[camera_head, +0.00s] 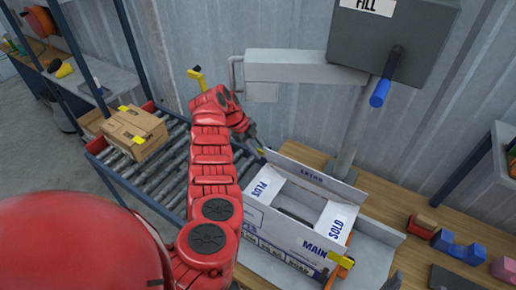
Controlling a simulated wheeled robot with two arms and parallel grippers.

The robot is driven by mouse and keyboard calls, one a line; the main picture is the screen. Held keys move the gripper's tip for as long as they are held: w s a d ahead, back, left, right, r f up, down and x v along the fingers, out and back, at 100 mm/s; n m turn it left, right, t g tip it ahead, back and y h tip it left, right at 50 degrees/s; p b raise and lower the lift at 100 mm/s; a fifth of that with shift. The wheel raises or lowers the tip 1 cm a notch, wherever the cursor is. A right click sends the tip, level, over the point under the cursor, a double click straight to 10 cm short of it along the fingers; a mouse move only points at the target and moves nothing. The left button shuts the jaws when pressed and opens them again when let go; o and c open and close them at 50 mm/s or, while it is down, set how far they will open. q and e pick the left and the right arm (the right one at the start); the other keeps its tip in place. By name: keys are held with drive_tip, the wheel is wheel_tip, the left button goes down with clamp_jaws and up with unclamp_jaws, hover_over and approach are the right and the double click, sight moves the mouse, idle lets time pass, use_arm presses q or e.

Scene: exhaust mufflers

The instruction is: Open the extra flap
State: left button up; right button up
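The white carton (290,246) stands on the work table, its top showing an opening framed by labelled flaps. The EXTRA flap (313,175) is at the back edge and appears raised. The PLUS flap (263,190) is on the left, the SOLD flap (338,226) on the right, and the MAIN label (315,247) at the front. My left gripper (253,143) is just beyond the carton's back left corner, near the EXTRA flap's left end. Its fingers are small and dark; I cannot tell whether they are open or touch the flap. My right gripper is not clearly visible.
A roller conveyor (160,182) with a brown box (134,134) lies to the left. A grey machine with a blue handle (380,92) rises behind the carton. Red and blue blocks (445,241) lie on the wooden table at right. A yellow piece (341,260) is at the carton's front right.

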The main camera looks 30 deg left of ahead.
use_arm(q)
drive_tip(key=shift+r, duration=0.1)
drive_tip(key=shift+a+r+b, duration=0.25)
drive_tip(key=shift+b, duration=0.05)
drive_tip(key=b+v, duration=0.1)
drive_tip(key=v, duration=1.5)
drive_tip(key=shift+r, duration=0.3)
drive_tip(key=shift+s, duration=0.1)
